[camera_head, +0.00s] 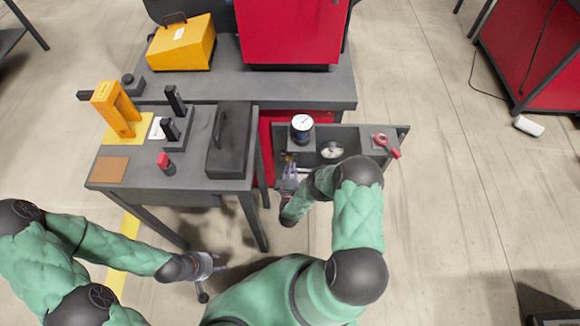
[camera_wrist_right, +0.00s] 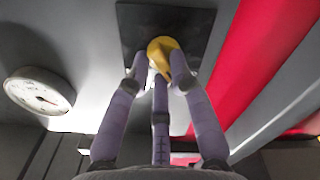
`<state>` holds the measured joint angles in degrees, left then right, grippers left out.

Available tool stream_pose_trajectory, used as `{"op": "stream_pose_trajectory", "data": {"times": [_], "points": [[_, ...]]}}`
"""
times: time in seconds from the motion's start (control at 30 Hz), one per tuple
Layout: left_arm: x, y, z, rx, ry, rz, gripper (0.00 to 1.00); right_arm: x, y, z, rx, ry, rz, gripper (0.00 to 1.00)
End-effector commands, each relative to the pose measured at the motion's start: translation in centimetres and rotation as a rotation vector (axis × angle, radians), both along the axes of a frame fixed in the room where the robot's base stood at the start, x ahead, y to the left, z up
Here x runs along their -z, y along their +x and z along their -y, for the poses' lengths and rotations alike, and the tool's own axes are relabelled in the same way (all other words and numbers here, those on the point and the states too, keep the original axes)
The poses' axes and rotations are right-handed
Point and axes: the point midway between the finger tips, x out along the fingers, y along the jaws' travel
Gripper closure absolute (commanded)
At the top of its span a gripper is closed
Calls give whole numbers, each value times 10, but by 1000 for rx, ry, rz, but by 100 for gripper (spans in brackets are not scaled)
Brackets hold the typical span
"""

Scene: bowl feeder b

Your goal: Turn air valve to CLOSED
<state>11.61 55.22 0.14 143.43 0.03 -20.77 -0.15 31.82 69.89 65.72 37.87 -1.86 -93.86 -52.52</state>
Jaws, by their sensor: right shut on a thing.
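The air valve shows in the right wrist view as a yellow handle (camera_wrist_right: 162,46) in front of a dark square plate (camera_wrist_right: 135,22). My right gripper (camera_wrist_right: 160,72) has its fingers closed around the handle; they hide part of it, and I cannot read any valve marking. In the head view my right gripper (camera_head: 289,170) is at the left end of the grey panel unit, and the valve is mostly hidden there. My left gripper (camera_head: 213,277) is low beside the table, away from the valve, with its fingers spread and nothing between them.
A round gauge (camera_wrist_right: 40,92) is left of the valve in the wrist view. The grey table (camera_head: 205,178) stands close on the left.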

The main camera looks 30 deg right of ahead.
Motion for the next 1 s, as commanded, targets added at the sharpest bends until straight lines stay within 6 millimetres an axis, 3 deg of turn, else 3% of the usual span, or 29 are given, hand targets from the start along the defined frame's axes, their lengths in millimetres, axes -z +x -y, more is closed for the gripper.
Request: {"op": "stream_pose_trajectory", "data": {"times": [0.4,0.9,0.93,1.0], "points": [[0,0,0,0,0,0,60,1,-1,-1,-1,-140,-91,100],[0,0,0,0,0,0,60,1,-1,-2,-1,-154,-100,100],[0,0,0,0,0,0,60,1,-1,-2,-1,-154,-100,69],[0,0,0,0,0,0,60,1,-1,-2,-1,-154,-100,54]]}}
